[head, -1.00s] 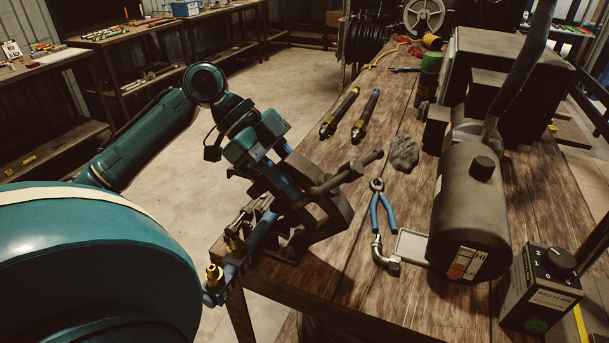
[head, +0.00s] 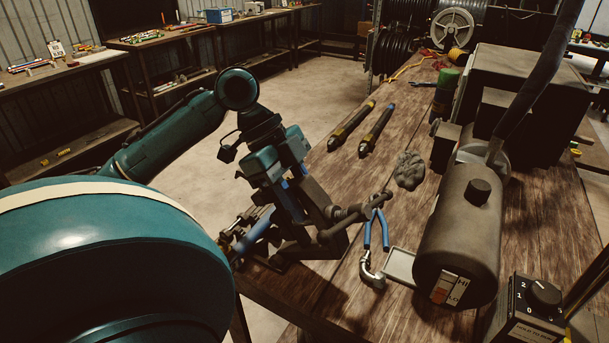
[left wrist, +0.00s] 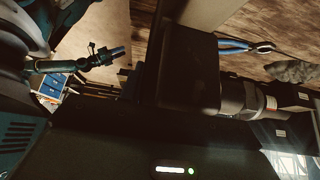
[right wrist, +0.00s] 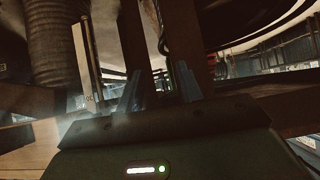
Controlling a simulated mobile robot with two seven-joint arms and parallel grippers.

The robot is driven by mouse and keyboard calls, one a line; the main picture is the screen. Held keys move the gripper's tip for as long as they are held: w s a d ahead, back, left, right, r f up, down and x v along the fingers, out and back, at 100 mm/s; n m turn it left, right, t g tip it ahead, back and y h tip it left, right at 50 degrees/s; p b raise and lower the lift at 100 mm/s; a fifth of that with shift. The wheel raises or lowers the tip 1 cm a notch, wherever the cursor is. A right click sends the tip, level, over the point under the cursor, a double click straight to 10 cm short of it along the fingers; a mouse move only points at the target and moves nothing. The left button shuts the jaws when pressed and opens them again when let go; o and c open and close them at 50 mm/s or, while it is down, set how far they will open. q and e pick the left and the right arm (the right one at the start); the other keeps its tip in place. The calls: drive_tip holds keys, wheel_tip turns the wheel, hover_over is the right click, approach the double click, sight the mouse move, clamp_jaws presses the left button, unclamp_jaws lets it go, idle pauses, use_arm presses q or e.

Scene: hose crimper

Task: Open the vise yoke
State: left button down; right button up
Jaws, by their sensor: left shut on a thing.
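The dark metal vise (head: 325,240) stands at the table's near left corner. Its yoke, with a screw and crossbar handle (head: 345,226), leans to the right over the table. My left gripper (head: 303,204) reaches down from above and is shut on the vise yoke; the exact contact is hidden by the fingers. In the left wrist view a dark block of the vise (left wrist: 190,70) fills the space in front of the gripper. My right gripper is outside the head view; in the right wrist view its fingers (right wrist: 160,88) are apart with nothing clearly between them.
Blue-handled pliers (head: 376,232), an elbow fitting (head: 371,272) and a small tray (head: 399,266) lie right of the vise.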

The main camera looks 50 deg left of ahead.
use_arm(q)
drive_tip(key=shift+d, duration=0.1)
idle(0.3)
drive_tip(key=c, duration=1)
unclamp_jaws()
drive_tip(key=shift+r, duration=0.1)
drive_tip(key=v, duration=1.3)
drive_tip(key=shift+b, duration=0.35)
drive_tip(key=shift+s, duration=0.1)
